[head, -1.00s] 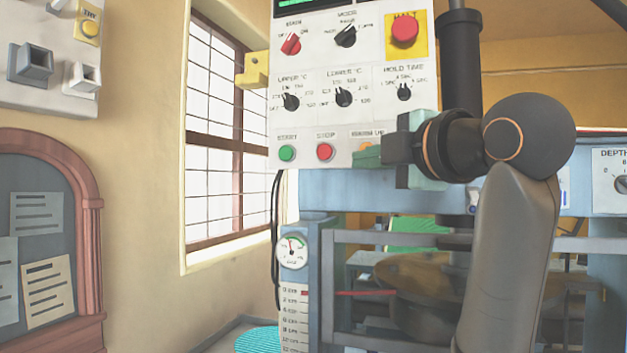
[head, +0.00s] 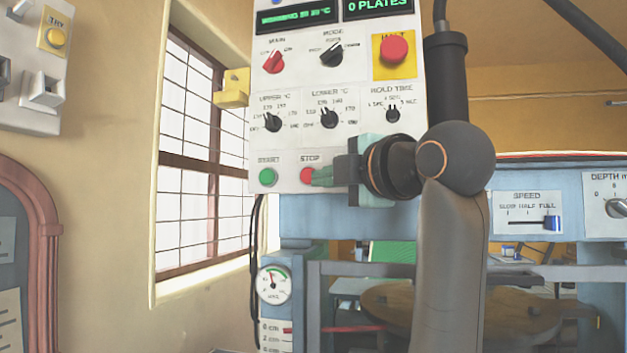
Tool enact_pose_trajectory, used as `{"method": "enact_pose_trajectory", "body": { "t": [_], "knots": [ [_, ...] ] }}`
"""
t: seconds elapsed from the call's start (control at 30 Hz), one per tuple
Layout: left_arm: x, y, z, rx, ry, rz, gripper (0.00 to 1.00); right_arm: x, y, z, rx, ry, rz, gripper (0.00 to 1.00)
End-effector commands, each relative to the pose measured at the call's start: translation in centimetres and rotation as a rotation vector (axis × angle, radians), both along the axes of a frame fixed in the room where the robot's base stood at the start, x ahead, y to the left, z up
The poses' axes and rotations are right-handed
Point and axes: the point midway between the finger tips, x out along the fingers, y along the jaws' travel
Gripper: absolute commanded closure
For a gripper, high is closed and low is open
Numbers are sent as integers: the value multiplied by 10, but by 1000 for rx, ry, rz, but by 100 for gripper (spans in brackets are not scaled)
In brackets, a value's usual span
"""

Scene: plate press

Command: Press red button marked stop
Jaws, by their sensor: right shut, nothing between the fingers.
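The red button marked STOP (head: 306,175) sits at the lower edge of the white control panel (head: 290,147), right of the green START button (head: 267,177). My right gripper (head: 316,177) comes in from the right, shut and empty. Its greenish fingertips overlap the right side of the red button in the picture. I cannot tell whether they touch it or are just in front of it. The left gripper is not in view.
A large red button on a yellow plate (head: 394,50), a red MAIN knob (head: 274,61) and several black dials are above on the panel. A pressure gauge (head: 273,284) is below. A SPEED slider (head: 551,222) is at the right. A barred window (head: 200,150) is at the left.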

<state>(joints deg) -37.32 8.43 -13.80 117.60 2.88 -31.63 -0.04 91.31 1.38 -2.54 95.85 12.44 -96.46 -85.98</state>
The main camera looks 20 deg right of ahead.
Motion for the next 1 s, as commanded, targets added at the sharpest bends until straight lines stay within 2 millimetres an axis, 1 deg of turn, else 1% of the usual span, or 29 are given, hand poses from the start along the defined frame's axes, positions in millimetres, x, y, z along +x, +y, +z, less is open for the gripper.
{"method": "enact_pose_trajectory", "body": {
  "t": [0.03,0.1,0.23,0.27,0.3,0.4,0.6,1.0],
  "knots": [
    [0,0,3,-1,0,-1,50,12,4,0,1,6,4,100],
    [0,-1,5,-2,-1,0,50,27,6,0,1,6,2,100],
    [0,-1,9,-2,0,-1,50,53,11,1,0,4,2,100],
    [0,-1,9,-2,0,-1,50,58,10,0,1,4,1,100],
    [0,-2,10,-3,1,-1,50,63,4,1,2,4,-1,100],
    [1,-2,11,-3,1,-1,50,74,-4,0,1,3,0,100],
    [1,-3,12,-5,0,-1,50,85,-11,0,0,0,0,100],
    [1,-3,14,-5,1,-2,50,87,-13,1,-1,0,-1,100]
  ]
}}
